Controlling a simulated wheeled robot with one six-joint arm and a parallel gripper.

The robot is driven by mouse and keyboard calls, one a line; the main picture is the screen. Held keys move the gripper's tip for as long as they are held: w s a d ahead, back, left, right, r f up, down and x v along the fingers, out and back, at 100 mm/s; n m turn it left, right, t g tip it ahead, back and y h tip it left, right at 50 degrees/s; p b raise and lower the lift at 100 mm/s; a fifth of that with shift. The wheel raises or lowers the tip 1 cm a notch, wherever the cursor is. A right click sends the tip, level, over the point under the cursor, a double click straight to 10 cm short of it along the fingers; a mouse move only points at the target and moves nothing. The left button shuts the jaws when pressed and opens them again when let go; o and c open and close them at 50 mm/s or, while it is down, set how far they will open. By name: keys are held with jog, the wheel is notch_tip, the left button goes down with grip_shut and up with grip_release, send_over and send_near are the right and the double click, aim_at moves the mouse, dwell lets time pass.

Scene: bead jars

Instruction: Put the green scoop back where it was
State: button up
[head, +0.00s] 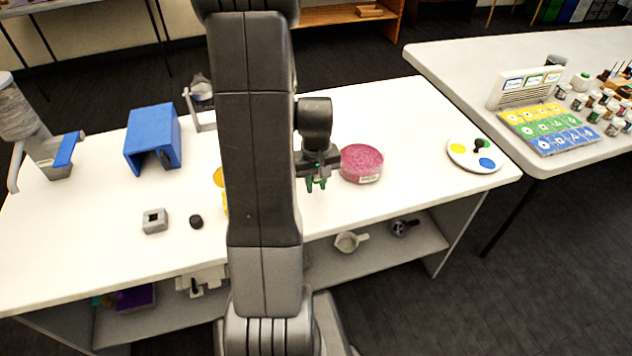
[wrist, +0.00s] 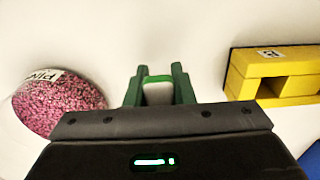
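My gripper (head: 316,185) hangs over the white table, just left of the pink bead dish (head: 361,161). A round white palette (head: 458,158) with yellow and blue spots lies at the table's right end. A small dark and green item (head: 482,144) is on it; it may be the green scoop, too small to tell.
A yellow block (wrist: 262,68) is right of my gripper in the wrist view, mostly hidden by my arm in the head view. A blue stand (head: 152,135), grey square block (head: 155,221) and black knob (head: 196,222) are left. Table between pink dish and palette is clear.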

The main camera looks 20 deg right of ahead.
jog(key=o, duration=0.4)
jog(key=shift+r, duration=0.1)
notch_tip(320, 180, up, 12)
jog(key=shift+r+p, duration=0.1)
jog(key=shift+p, duration=0.45)
